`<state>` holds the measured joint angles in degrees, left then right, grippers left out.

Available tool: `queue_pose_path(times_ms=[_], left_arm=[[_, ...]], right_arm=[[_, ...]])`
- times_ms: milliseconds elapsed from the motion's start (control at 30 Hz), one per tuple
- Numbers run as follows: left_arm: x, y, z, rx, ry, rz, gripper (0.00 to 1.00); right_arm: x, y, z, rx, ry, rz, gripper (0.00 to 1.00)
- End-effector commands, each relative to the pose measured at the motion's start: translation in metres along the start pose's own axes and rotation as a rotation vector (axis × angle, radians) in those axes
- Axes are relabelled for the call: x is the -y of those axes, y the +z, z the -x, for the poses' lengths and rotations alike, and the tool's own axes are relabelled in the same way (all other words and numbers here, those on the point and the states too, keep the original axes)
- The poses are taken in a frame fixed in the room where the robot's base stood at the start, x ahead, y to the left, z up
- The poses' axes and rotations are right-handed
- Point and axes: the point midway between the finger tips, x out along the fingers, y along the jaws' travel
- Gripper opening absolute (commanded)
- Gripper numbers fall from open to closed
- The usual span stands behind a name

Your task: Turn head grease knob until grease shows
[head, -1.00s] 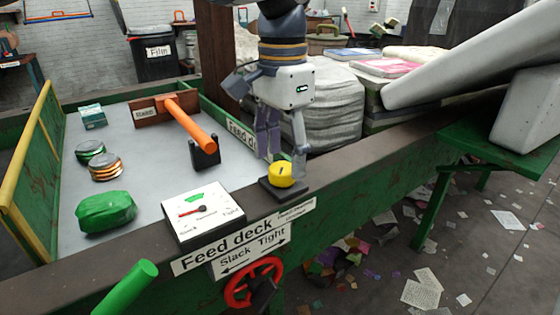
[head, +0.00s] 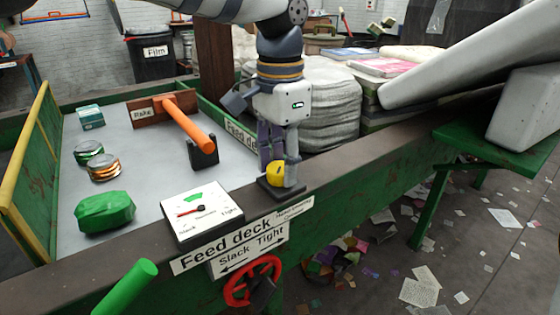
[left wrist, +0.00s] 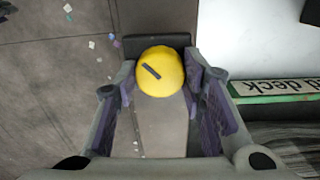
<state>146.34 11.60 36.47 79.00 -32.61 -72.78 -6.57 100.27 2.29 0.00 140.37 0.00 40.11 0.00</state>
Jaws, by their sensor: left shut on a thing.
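The grease knob (head: 277,175) is a round yellow knob on a dark base on the deck's rim, partly hidden by my gripper in the head view. It also shows in the left wrist view (left wrist: 159,72), with a dark slot mark slanting across its top. My left gripper (head: 280,165) points down over the knob, its fingers on either side, shut on it. In the left wrist view my left gripper's fingers (left wrist: 163,82) flank the knob. No grease can be made out around it. My right gripper is not in view.
A gauge plate (head: 203,212) with a red needle sits left of the knob. Below are a red handwheel (head: 252,281) and a green lever (head: 125,287).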

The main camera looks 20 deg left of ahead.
Motion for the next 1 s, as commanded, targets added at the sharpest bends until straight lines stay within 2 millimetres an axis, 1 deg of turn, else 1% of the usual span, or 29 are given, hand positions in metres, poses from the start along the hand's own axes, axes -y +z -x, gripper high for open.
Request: queue_pose_path(times_ms=[200,600,800,1000], left_arm=[[0.0,0.0006,0.0006,0.002,-0.001,-0.129,0.09],[0.0003,0.0003,-0.0005,0.003,0.001,-0.414,0.09],[0.0002,0.0002,-0.0006,0.002,0.001,-0.508,0.09],[0.0001,0.0001,-0.0007,0.002,0.001,-0.555,0.09]], right_arm=[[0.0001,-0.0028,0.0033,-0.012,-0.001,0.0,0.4],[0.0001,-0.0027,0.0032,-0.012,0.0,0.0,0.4],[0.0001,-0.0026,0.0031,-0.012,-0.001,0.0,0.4],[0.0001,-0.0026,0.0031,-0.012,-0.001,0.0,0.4]])
